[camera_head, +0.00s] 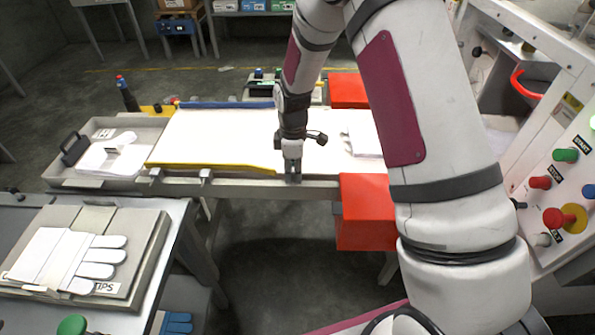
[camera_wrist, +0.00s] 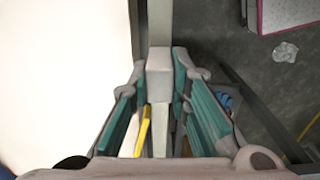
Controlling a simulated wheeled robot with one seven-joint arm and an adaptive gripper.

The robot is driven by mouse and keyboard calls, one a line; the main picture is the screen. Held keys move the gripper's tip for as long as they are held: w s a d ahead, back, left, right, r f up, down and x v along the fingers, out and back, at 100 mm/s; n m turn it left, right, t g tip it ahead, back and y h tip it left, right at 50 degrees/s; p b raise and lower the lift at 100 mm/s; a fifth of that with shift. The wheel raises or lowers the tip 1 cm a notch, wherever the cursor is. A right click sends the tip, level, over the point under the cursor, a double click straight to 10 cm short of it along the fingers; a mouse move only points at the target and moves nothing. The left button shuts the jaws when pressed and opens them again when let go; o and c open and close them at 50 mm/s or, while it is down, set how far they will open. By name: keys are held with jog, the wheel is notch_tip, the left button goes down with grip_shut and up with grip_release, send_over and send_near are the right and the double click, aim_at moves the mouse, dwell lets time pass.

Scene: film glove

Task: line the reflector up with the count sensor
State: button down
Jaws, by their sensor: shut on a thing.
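My gripper (camera_head: 293,172) points down at the near side rail (camera_head: 240,186) of the white belt, just right of the end of the yellow guide (camera_head: 210,167). In the wrist view its teal-padded fingers (camera_wrist: 163,78) are shut on a small pale grey block (camera_wrist: 159,58), seemingly the reflector or its mount, at the rail. The block's face is hidden. At the belt's far side, a dark device (camera_head: 262,88) stands roughly opposite, partly behind my arm. I cannot tell whether it is the count sensor or whether the block faces it.
Red boxes stand at the belt's near side (camera_head: 366,212) and far side (camera_head: 348,90). A grey tray (camera_head: 105,180) is at the belt's left end. A button panel (camera_head: 560,190) is at right. A glove lies on a board (camera_head: 140,255) at lower left. The belt's middle (camera_head: 225,135) is clear.

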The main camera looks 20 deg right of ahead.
jog(key=c, duration=1.5)
grip_release()
notch_tip(320, 180, up, 12)
